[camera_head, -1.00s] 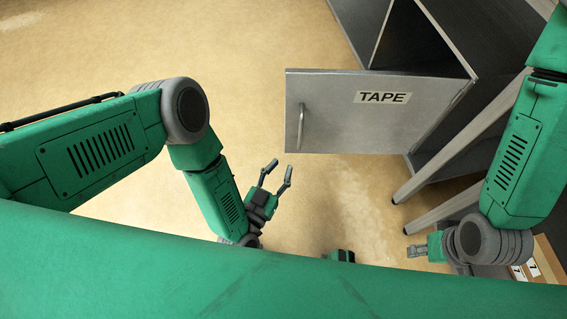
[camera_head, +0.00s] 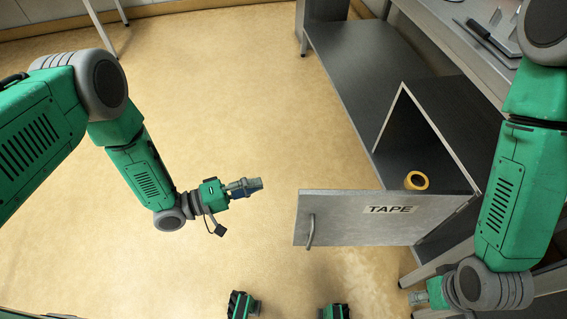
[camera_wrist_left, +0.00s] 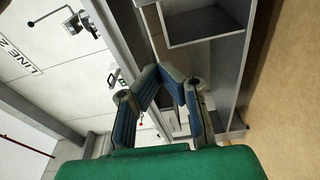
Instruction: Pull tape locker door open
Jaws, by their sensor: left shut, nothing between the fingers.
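The grey locker door (camera_head: 340,222) with the TAPE label stands swung open from the locker (camera_head: 445,150), its bar handle (camera_head: 310,232) near its free left edge. A yellow tape roll (camera_head: 417,181) shows inside the locker behind the door's top edge. My left gripper (camera_head: 258,185) is left of the door, apart from it, over the floor. In the left wrist view its blue-padded fingers (camera_wrist_left: 160,78) meet at the tips, shut and empty. My right gripper (camera_head: 416,298) is low at the right, below the door; its fingers are too small to read.
The grey bench (camera_head: 440,50) with a lower shelf (camera_head: 350,70) runs along the right, with tools on top. A table leg (camera_head: 104,35) stands at the upper left. The tan floor (camera_head: 230,90) left of the door is clear.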

